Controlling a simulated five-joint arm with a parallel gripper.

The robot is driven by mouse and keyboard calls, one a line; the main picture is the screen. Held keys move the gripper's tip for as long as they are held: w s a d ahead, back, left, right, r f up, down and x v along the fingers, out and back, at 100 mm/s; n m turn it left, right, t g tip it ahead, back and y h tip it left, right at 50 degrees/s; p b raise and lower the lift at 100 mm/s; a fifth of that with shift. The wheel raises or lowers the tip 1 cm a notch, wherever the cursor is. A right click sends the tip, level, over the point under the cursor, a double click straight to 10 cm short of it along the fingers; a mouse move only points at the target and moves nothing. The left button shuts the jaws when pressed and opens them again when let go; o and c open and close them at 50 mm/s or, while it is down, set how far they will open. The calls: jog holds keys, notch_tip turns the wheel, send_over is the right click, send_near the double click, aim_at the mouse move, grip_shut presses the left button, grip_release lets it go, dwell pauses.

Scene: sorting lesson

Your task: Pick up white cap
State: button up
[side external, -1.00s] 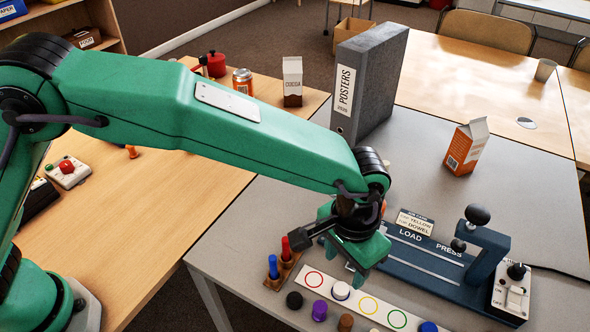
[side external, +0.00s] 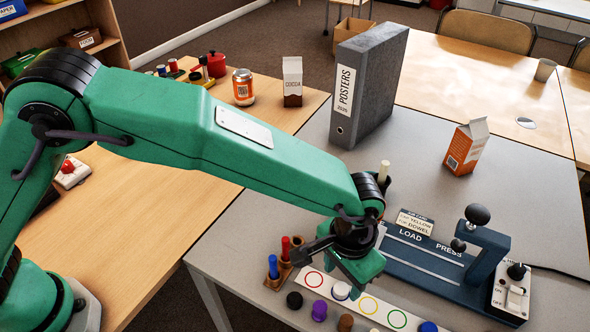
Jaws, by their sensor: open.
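The white cap (side external: 341,291) sits at the front of the grey table, beside the red ring of a white strip (side external: 385,312) printed with coloured rings. I cannot tell whether either jaw touches the cap.
A wooden stand with blue and red pegs (side external: 285,258) is close on the left. Black (side external: 294,300), purple (side external: 319,311), brown (side external: 345,323) and blue (side external: 428,327) caps lie along the strip. The blue press (side external: 480,262) stands at the right. A grey binder (side external: 369,85) stands behind.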

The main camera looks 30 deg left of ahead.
aim_at(340, 289)
jog(key=shift+f, duration=2)
jog(key=shift+c, duration=0.4)
jog(key=c, duration=1)
